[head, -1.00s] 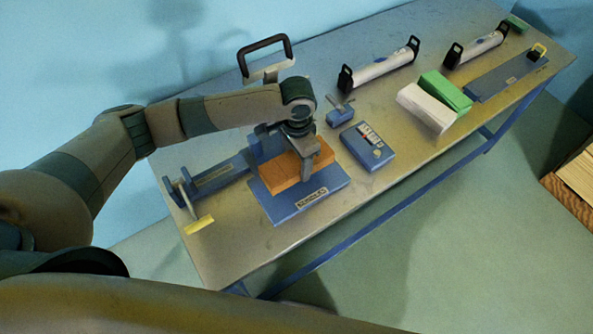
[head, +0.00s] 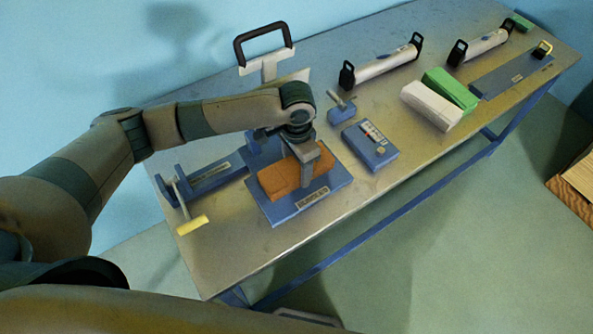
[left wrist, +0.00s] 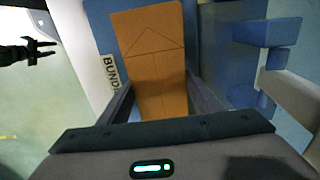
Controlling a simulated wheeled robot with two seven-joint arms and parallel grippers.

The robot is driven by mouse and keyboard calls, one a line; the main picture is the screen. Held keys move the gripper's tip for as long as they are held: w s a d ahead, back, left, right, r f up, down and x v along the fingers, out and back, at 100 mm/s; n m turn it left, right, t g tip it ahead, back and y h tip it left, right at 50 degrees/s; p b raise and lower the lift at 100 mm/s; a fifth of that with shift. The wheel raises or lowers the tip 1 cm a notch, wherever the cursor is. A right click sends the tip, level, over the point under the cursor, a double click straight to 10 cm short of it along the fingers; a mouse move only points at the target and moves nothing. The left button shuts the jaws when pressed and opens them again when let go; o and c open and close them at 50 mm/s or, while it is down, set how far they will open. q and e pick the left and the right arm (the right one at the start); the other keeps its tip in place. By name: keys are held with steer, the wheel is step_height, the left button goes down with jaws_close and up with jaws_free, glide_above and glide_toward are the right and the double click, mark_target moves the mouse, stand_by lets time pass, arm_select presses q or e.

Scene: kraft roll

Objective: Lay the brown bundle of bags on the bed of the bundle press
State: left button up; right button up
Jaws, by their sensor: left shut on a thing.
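The brown bundle of bags (head: 280,183) lies lengthwise over the blue bed (head: 275,211) of the bundle press. My left gripper (head: 307,178) comes down from above and is shut across the bundle. In the left wrist view the bundle (left wrist: 152,60) runs away between the two fingers (left wrist: 157,105), with the blue bed (left wrist: 108,40) beside it. The bundle looks level and very low; I cannot tell whether its underside touches the bed. A dark gripper, my right one (left wrist: 42,50), shows small at the upper left of the left wrist view, with its fingers apart and empty.
A black press handle (head: 263,42) rises behind the bed. A blue clamp with a yellow handle (head: 192,225) is at left. A blue control box (head: 370,146) stands just right. White (head: 430,106) and green (head: 450,88) bundles lie farther right.

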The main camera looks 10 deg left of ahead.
mark_target(297, 167)
stand_by(0.4)
arm_select(q)
steer(key=o, duration=1.3)
steer(key=shift+f, duration=0.1)
steer(key=shift+c, duration=0.2)
step_height(297, 167, up, 12)
steer(key=b, duration=0.2)
steer(key=shift+b, duration=0.4)
